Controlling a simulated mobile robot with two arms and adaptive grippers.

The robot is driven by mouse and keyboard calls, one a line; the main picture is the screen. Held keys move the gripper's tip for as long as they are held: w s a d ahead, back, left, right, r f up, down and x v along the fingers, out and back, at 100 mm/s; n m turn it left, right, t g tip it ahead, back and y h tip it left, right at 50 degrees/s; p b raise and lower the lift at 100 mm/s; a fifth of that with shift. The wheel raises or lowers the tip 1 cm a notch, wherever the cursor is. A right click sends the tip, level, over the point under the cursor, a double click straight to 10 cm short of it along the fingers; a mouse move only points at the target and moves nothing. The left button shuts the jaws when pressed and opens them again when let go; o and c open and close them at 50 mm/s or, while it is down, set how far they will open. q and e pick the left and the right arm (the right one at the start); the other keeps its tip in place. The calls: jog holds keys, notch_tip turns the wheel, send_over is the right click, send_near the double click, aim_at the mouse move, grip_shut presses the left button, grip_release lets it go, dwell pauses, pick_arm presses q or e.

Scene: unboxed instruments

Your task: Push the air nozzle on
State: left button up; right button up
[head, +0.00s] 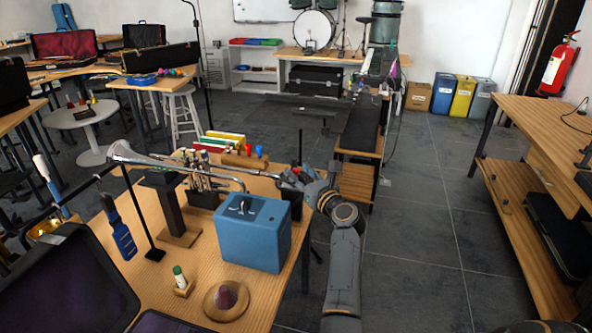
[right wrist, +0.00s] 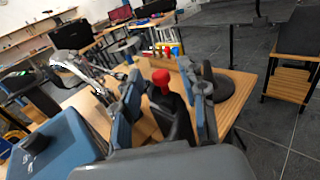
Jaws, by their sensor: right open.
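My right gripper (head: 292,178) is over the right edge of the wooden workbench (head: 150,300), just beyond the blue box (head: 252,232). In the right wrist view its two fingers (right wrist: 164,76) stand apart, open. Between them in that view is a black piece with a red top (right wrist: 160,79), which may be the air nozzle; I cannot tell whether the fingers touch it. A long silver instrument (head: 190,164) lies across stands, its right end close to the gripper. My left gripper is not in view.
A thin black stand (head: 137,215) and a blue brush-like tool (head: 122,238) stand on the left. A glue-stick-like tube (head: 180,278) and a round wooden dish (head: 225,300) are at the front. Open floor lies to the right of the bench.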

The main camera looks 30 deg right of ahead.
jog(key=shift+w+d, duration=0.1)
jog(key=shift+w, duration=1.05)
grip_shut()
